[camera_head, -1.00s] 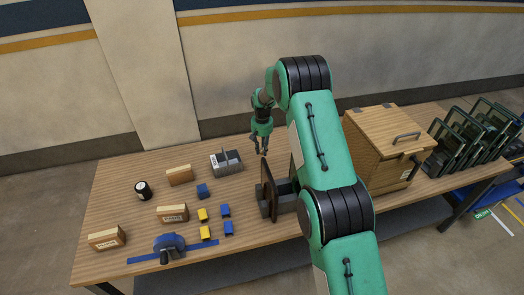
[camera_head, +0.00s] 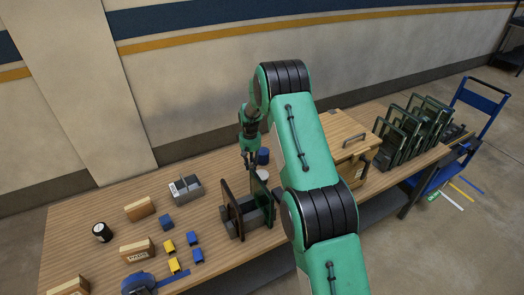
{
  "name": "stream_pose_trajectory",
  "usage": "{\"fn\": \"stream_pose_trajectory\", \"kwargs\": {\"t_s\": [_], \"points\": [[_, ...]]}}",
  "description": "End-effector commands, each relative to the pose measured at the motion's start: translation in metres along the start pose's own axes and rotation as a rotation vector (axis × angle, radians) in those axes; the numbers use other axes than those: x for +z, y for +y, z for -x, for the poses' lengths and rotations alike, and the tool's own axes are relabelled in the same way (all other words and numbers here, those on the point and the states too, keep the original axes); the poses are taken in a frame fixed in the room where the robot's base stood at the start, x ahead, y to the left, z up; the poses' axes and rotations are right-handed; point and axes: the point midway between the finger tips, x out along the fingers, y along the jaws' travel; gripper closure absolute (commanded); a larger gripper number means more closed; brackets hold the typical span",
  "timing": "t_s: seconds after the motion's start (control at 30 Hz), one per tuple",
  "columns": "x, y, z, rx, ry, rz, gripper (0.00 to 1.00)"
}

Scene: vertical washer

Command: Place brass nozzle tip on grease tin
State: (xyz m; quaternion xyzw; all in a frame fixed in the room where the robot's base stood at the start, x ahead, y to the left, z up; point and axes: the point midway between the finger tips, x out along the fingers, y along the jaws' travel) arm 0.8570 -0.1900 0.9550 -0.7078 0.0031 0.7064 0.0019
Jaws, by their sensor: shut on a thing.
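My gripper (camera_head: 249,164) points down above the back of the bench, behind the dark upright rack. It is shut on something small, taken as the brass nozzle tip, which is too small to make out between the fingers. Just right of the fingertips stand a dark blue round container (camera_head: 263,157) and a low pale round tin (camera_head: 263,175). Either may be the grease tin; I cannot tell which. My arm passes close to their right. Whether the held thing touches either of them is not clear.
The dark upright rack (camera_head: 238,222) stands in front of the gripper. A grey caddy (camera_head: 186,189), a black jar (camera_head: 102,232), cardboard boxes (camera_head: 140,209) and small blue and yellow blocks lie left. A wooden chest (camera_head: 335,130) and green frames (camera_head: 400,135) stand right.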

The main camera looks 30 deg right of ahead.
Motion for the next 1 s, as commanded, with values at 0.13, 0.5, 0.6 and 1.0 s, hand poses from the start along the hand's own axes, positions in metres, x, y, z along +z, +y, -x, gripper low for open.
{"fn": "stream_pose_trajectory", "kwargs": {"t_s": [0.13, 0.5, 0.6, 1.0], "points": [[0.023, 0.044, 0.01, 0.0, 0.0, -0.002, 1.0], [0.048, 0.084, 0.014, 0.001, 0.0, 0.005, 1.0], [0.048, 0.084, 0.014, 0.001, 0.0, 0.005, 1.0], [0.04, 0.087, 0.013, 0.002, 0.002, 0.005, 1.0]]}}
